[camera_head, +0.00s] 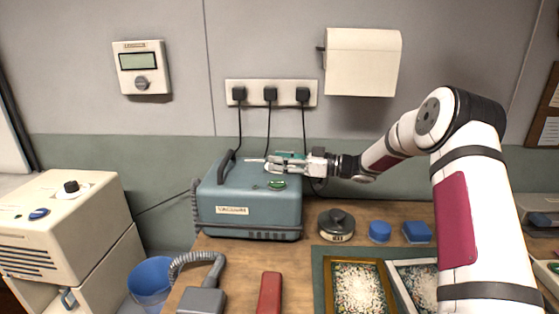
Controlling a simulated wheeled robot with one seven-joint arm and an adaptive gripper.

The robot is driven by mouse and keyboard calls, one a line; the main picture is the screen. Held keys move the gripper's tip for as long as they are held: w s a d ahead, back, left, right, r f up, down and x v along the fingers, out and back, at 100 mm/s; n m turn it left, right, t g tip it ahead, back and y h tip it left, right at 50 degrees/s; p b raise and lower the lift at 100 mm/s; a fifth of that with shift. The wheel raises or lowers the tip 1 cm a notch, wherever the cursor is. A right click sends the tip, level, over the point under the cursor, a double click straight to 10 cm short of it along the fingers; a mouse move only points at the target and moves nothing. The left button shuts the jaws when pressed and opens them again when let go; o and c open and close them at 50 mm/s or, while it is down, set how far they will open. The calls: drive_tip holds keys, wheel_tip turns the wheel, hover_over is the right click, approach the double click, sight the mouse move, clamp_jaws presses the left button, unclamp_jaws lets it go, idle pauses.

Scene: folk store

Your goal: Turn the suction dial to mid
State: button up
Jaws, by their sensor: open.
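A teal box (250,205) with a label that seems to read VACUUM stands on the wooden bench, with a dark handle (226,166) at its left and a green button (277,184) on its top. My gripper (268,161) reaches in from the right and is over the top of the box, its fingers pointing left. It is open, and nothing shows between the fingers. I cannot make out a suction dial on the box; the gripper covers part of its top. Whether the fingers touch anything there I cannot tell.
A cream machine (60,225) with a black knob stands at left, and a wall panel (141,68) has a grey knob. Plugs and cords hang behind the box. A round dark object (337,222), blue blocks (380,231) and framed trays (358,262) are to its right and front.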

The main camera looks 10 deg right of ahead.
drive_tip(key=shift+w+a, duration=0.1)
drive_tip(key=shift+a, duration=0.1)
drive_tip(key=c, duration=1.2)
drive_tip(key=n+g+b, duration=0.1)
drive_tip(key=n+g+y+b, duration=0.1)
drive_tip(key=b, duration=0.1)
drive_tip(key=shift+w+f+g, duration=0.15)
drive_tip(key=shift+g, duration=0.15)
drive_tip(key=shift+n+g+y+b, duration=0.4)
drive_tip(key=shift+n+g+b, duration=0.2)
drive_tip(key=shift+g+b, duration=0.45)
drive_tip(key=shift+n+g+b, duration=0.55)
drive_tip(key=shift+n+g, duration=0.05)
drive_tip(key=shift+g, duration=0.35)
drive_tip(key=shift+r, duration=0.2)
